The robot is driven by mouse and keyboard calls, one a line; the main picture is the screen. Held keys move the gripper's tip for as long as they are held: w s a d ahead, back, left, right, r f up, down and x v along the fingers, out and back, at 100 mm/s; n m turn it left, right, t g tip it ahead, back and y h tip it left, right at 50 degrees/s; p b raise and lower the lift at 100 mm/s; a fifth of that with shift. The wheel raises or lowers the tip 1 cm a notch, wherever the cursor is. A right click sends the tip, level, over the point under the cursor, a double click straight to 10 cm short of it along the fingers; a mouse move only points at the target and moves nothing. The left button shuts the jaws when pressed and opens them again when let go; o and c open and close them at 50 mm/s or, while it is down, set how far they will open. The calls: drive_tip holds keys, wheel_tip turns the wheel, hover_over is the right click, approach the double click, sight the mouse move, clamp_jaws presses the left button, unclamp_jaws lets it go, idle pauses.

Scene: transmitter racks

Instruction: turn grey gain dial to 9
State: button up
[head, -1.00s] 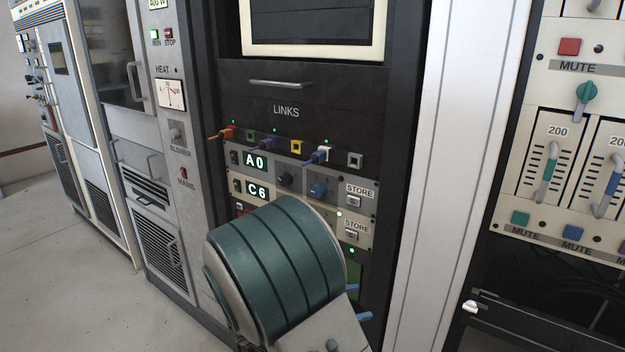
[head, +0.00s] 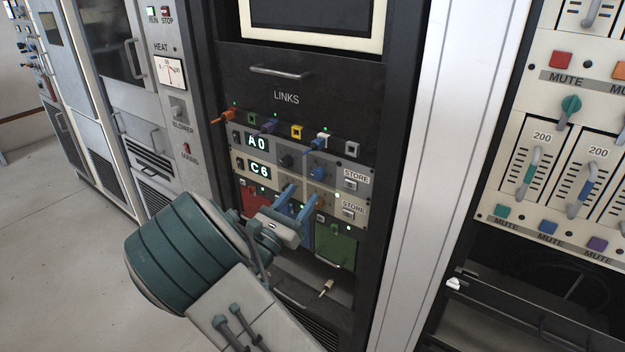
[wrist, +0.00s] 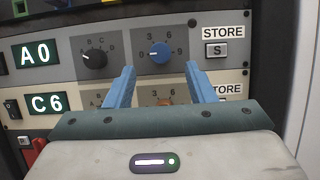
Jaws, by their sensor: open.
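No grey-coloured dial shows. The grey panel (head: 342,170) with the A0 display carries a blue dial (head: 318,173) on a 0-3-6 scale. An orange knob (wrist: 165,101) shows between the fingers, partly hidden.
A black selector (wrist: 94,58) sits left of the blue dial, and a STORE button (wrist: 216,50) right of it. The beige C6 panel (head: 238,164) is directly below. Coloured link plugs, such as an orange one (head: 225,116), stick out above. A white post (head: 445,150) stands right.

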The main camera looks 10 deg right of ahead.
sight(316, 176)
drive_tip(key=x, duration=0.6)
drive_tip(key=c, duration=1)
